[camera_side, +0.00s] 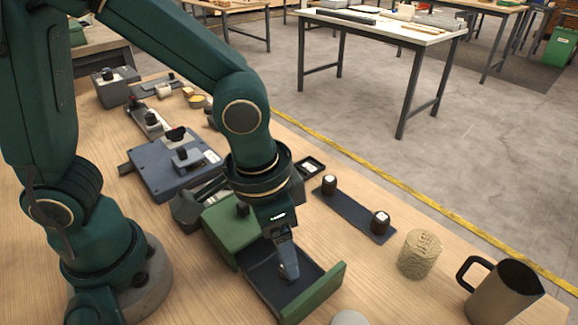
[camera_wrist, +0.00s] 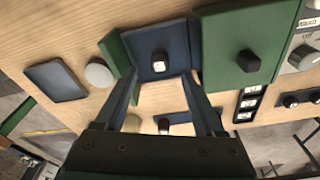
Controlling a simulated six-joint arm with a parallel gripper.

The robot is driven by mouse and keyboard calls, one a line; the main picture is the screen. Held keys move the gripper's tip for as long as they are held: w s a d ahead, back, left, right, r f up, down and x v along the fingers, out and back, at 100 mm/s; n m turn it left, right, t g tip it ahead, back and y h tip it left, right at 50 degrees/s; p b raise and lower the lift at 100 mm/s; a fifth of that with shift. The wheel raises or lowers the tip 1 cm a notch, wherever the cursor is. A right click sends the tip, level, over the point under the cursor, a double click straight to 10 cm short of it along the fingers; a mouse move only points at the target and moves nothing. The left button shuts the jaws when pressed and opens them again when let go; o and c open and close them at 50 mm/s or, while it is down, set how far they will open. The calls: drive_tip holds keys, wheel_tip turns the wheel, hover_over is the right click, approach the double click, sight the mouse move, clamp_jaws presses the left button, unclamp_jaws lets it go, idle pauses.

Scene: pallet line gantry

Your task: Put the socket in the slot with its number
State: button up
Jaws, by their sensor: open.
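A small dark socket with a white number label (camera_wrist: 159,63) stands in the dark interior of an open green drawer (camera_wrist: 150,38); its number is too small to read. My gripper (camera_wrist: 158,74) is open, with its fingers on either side of the socket in the wrist view. In the side view my gripper (camera_side: 288,268) reaches down into the drawer (camera_side: 340,277) and hides the socket. Two dark sockets (camera_side: 330,184) (camera_side: 380,221) stand on a dark blue rail (camera_side: 352,209). A narrow black holder with several white labels (camera_wrist: 248,103) lies nearby, also in the side view (camera_side: 310,167).
The green cabinet (camera_side: 232,228) has a black knob on top. A beige jar (camera_side: 420,254) and a metal mug (camera_side: 503,291) stand at the right. A blue-grey box (camera_side: 170,165) stands behind.

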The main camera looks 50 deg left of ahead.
drive_tip(key=shift+w+d+f, duration=0.1)
drive_tip(key=shift+w+f, duration=0.05)
drive_tip(key=shift+f, duration=1.1)
drive_tip(key=shift+w+d+f, duration=0.1)
drive_tip(key=shift+w+f, duration=0.05)
drive_tip(key=shift+f, duration=1.05)
drive_tip(key=shift+c, duration=0.3)
drive_tip(key=c, duration=1)
clamp_jaws()
drive_tip(key=shift+r, duration=0.2)
